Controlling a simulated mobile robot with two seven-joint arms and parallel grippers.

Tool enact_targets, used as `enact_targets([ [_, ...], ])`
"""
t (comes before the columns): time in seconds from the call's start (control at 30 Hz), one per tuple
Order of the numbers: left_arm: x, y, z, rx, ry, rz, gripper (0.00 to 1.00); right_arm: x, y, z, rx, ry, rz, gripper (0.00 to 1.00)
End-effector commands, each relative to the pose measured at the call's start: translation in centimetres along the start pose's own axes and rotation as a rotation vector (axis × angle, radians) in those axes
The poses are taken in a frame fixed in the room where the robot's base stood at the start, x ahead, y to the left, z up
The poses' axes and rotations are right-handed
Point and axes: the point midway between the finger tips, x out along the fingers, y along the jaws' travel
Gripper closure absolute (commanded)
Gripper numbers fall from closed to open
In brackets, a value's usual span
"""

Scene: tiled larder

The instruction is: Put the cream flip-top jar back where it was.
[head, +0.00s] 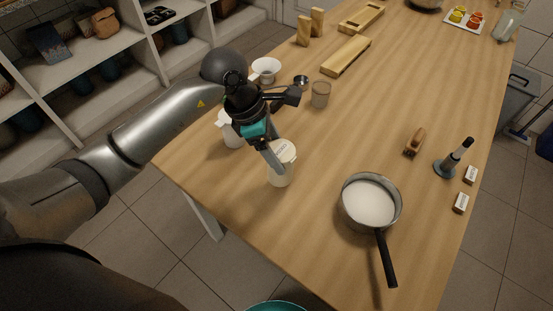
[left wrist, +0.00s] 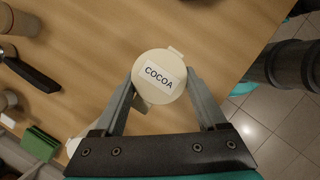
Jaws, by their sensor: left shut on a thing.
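The cream flip-top jar (head: 281,175) is near the left edge of the wooden table in the head view. In the left wrist view its round lid (left wrist: 160,72) carries a label reading COCOA, and a small tab shows at the rim. My left gripper (head: 274,160) is shut on the jar, with one finger on each side of it in the left wrist view (left wrist: 160,86). The jar looks upright. Whether its base touches the table, I cannot tell. My right gripper is not in view.
A white jug (head: 231,130) stands just behind my left gripper, partly hidden. A glass (head: 320,95) and a white cup (head: 266,70) stand farther back. A pan of white liquid (head: 369,202) is to the right, its handle (head: 386,260) pointing forward. The table's middle is clear.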

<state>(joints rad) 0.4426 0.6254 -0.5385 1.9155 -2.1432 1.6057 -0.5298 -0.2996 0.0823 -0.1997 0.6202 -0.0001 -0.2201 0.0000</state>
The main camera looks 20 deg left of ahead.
Motion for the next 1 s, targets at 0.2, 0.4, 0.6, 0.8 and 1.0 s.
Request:
enact_targets([
  [0.2,3.0,-0.1,-1.1,-0.001,-0.001,-0.002,1.0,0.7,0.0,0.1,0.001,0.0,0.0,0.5],
  [0.4,3.0,0.0,-1.1,0.001,0.0,0.0,1.0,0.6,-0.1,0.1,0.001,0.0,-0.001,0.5],
  [0.6,3.4,0.0,-1.3,0.001,0.001,-0.002,0.25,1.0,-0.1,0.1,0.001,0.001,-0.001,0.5],
  [0.8,3.3,0.0,-1.2,0.0,0.001,-0.002,0.02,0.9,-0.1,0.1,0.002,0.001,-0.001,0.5],
  [1.0,3.3,0.0,-1.2,0.0,0.0,-0.002,0.0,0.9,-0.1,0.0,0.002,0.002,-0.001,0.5],
])
